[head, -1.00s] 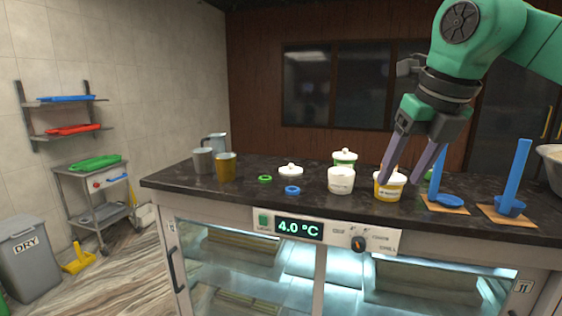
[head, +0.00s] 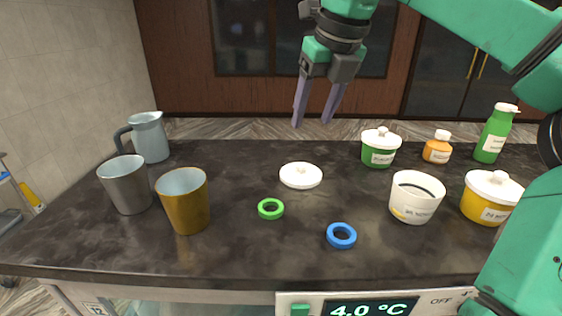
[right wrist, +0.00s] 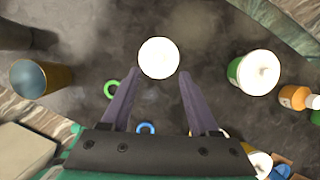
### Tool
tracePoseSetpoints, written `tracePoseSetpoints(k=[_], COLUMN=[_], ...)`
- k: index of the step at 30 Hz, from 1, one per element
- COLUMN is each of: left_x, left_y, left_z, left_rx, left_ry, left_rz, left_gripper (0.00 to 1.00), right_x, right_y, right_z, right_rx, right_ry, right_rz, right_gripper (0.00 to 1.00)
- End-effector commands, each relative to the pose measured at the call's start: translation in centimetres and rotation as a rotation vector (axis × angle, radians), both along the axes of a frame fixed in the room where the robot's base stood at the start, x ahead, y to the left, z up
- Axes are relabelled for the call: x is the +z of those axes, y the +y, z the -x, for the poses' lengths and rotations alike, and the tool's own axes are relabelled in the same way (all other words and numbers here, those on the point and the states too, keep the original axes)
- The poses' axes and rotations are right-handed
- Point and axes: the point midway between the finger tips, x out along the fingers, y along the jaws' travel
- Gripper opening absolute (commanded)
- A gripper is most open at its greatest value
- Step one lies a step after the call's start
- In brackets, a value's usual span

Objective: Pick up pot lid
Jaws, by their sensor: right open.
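The white round pot lid (head: 301,176) lies flat on the dark counter, left of an uncovered white pot (head: 417,198) with a dark inside. My right gripper (head: 312,121) is open and empty, fingers pointing down, held above the counter over the lid. In the right wrist view the lid (right wrist: 159,58) shows between and just beyond the fingertips (right wrist: 160,74), apart from them as far as I can tell. My left gripper is out of view.
A green ring (head: 270,209) and a blue ring (head: 341,236) lie in front of the lid. A brass cup (head: 185,202), steel cup (head: 127,185) and jug (head: 150,137) stand left. A green pot (head: 380,148), orange jar (head: 437,148), green bottle (head: 495,135) and yellow pot (head: 490,198) stand right.

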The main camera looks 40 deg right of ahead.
Motion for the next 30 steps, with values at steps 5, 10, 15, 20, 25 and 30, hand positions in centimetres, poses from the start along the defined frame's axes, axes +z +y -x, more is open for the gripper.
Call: tracePoseSetpoints(k=[5, 10, 15, 20, 25, 30], left_x=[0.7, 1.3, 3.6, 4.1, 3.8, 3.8], left_y=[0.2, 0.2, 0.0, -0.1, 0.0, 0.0], left_z=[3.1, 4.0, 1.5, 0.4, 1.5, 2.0], left_rx=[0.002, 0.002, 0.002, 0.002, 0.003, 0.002], left_ry=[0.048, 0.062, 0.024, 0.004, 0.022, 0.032], left_rz=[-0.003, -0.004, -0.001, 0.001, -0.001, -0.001], left_gripper=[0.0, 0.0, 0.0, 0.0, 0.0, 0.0], right_x=[-4.3, -6.8, -9.0, -11.4, -11.7, -11.7], right_y=[-0.4, -0.6, -0.4, -0.6, -0.7, -0.7], right_z=[-1.7, -2.7, -3.9, -4.8, -4.8, -4.8], right_rx=[0.003, 0.002, 0.003, 0.001, 0.0, 0.0], right_ry=[0.005, 0.003, 0.006, 0.001, 0.0, 0.0], right_rz=[-0.004, -0.002, -0.003, -0.002, -0.001, -0.001], right_gripper=[0.61, 0.61, 0.61, 0.61, 0.61, 0.04])
